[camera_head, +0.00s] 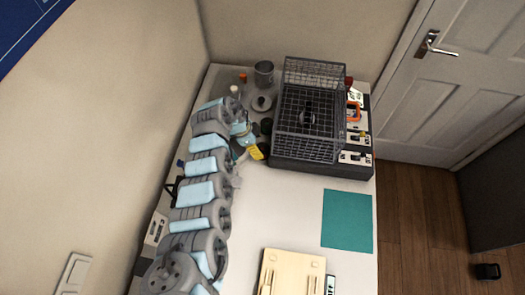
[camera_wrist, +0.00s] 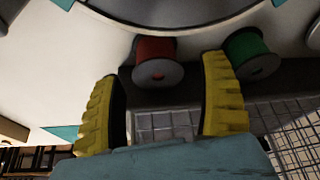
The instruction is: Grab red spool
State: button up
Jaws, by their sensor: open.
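The red spool (camera_wrist: 155,48) shows at the top middle of the wrist view, with a grey flange facing the camera. My gripper (camera_wrist: 161,70) is open, its two yellow ridged fingers apart. The spool appears in the gap beyond the fingertips, and nothing is held. In the head view my gripper (camera_head: 256,152) is at the left front corner of the wire basket, partly hidden by my wrist. I cannot clearly make out the red spool in the head view.
A green spool (camera_wrist: 248,45) stands right of the red one. The wire basket (camera_head: 308,125) sits on a dark base close by. A metal cup (camera_head: 264,73) and small bottles are at the back. A teal mat (camera_head: 347,221) and wooden board (camera_head: 291,270) lie in front; table between is clear.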

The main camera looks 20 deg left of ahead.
jog(key=shift+s+d+f, duration=0.1)
jog(key=shift+d+f, duration=0.1)
jog(key=shift+f, duration=0.5)
jog(key=shift+d+f, duration=0.15)
jog(key=shift+f, duration=0.55)
jog(key=shift+b+x, duration=0.65)
jog(key=shift+x, duration=0.35)
jog(key=c, duration=1.3)
